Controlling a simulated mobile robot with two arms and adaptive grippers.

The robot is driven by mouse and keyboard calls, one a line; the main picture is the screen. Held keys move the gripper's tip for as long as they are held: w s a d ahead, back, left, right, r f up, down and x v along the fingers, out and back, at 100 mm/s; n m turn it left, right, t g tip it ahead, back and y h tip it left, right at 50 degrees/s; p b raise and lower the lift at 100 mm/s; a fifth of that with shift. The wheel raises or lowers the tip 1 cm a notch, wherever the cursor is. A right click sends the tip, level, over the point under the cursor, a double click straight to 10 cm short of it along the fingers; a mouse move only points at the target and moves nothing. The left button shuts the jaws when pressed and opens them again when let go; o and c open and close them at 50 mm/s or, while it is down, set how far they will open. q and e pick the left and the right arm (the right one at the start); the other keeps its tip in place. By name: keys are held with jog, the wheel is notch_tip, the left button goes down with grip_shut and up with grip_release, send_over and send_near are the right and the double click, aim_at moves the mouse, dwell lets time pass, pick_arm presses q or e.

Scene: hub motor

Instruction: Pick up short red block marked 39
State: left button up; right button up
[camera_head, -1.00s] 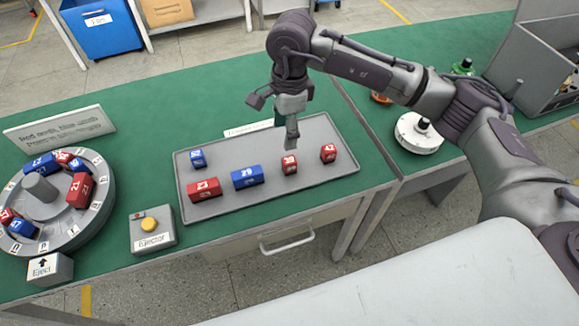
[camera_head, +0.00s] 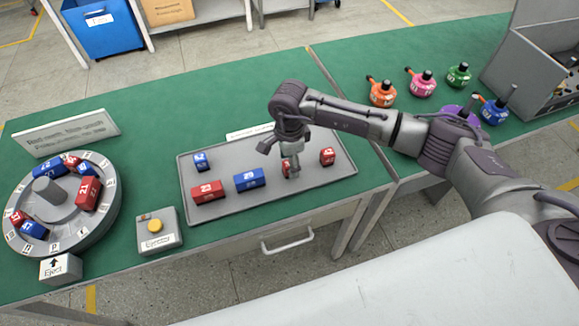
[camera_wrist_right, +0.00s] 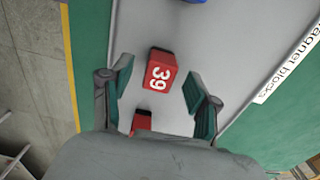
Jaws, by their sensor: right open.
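The short red block marked 39 (camera_wrist_right: 160,69) lies on the grey tray (camera_head: 230,207); in the right wrist view its number faces up. My right gripper (camera_wrist_right: 158,85) is open, with one finger on each side of the block and visible gaps between. In the head view the right gripper (camera_head: 291,168) is over the tray's right part and hides most of block 39 (camera_head: 285,167). I cannot tell whether it touches the block. My left gripper is not in view.
A short red block (camera_head: 327,157) stands close right of the gripper. A long blue block 29 (camera_head: 250,180), a long red block 23 (camera_head: 208,193) and a short blue block (camera_head: 201,162) are left. A round magazine (camera_head: 62,205) and ejector button box (camera_head: 155,232) stand farther left.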

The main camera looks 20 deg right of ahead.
jog(key=shift+f, duration=0.6)
grip_shut()
jog(key=shift+r, duration=0.2)
